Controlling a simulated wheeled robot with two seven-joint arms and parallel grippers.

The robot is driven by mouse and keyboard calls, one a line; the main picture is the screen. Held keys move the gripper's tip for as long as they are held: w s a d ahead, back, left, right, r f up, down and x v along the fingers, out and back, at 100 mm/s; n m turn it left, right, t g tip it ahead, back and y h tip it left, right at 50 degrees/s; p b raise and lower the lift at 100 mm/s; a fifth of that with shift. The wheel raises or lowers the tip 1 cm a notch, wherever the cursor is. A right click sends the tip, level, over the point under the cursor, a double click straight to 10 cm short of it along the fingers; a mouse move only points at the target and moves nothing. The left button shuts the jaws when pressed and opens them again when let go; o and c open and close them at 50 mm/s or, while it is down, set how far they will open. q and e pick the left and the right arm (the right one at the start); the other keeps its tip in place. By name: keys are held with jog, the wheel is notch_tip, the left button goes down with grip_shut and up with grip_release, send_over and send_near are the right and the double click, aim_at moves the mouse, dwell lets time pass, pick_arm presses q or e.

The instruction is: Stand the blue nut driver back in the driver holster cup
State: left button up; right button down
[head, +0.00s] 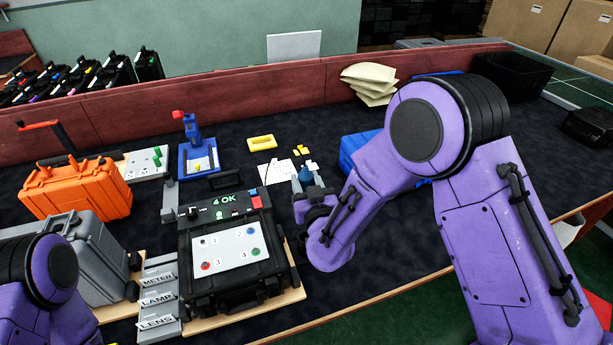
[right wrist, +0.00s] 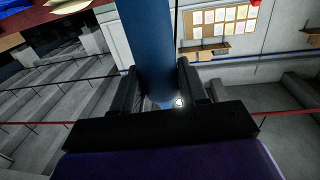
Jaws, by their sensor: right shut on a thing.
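My right gripper (head: 309,190) is over the belt just right of the black case. In the right wrist view the right gripper (right wrist: 157,82) is shut on the blue nut driver (right wrist: 147,38), a thick blue cylinder between the two dark fingers. In the head view a small blue part of the driver (head: 305,174) shows at the fingertips; the rest is hidden by the gripper. I cannot pick out the driver holster cup for certain. My left arm shows at the lower left, but its gripper is out of view.
An open black case (head: 238,277) with a numbered white panel and a "4 OK" display sits on a wooden board. Grey METER, LAMP and LENS bins (head: 160,296) stand left of it. An orange case (head: 78,190) and a blue stand (head: 198,157) are further back.

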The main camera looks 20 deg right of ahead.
jog(key=shift+w+f, duration=0.25)
jog(key=shift+w, duration=0.15)
jog(key=shift+s+f+b, duration=0.4)
jog(key=shift+f+b, duration=0.3)
jog(key=shift+b, duration=0.1)
jog(key=f+b, duration=0.2)
jog(key=f, duration=0.1)
jog(key=shift+w+f+b, duration=0.2)
jog(key=shift+f+b, duration=0.05)
jog(key=shift+b, duration=0.15)
notch_tip(320, 180, down, 2)
jog(key=shift+s+f+b, duration=0.1)
jog(key=shift+b, duration=0.9)
notch_tip(320, 180, down, 5)
jog(key=b, duration=0.4)
pick_arm(q)
notch_tip(320, 180, down, 11)
jog(key=shift+w, duration=0.2)
jog(key=shift+r, duration=0.1)
pick_arm(e)
grip_release()
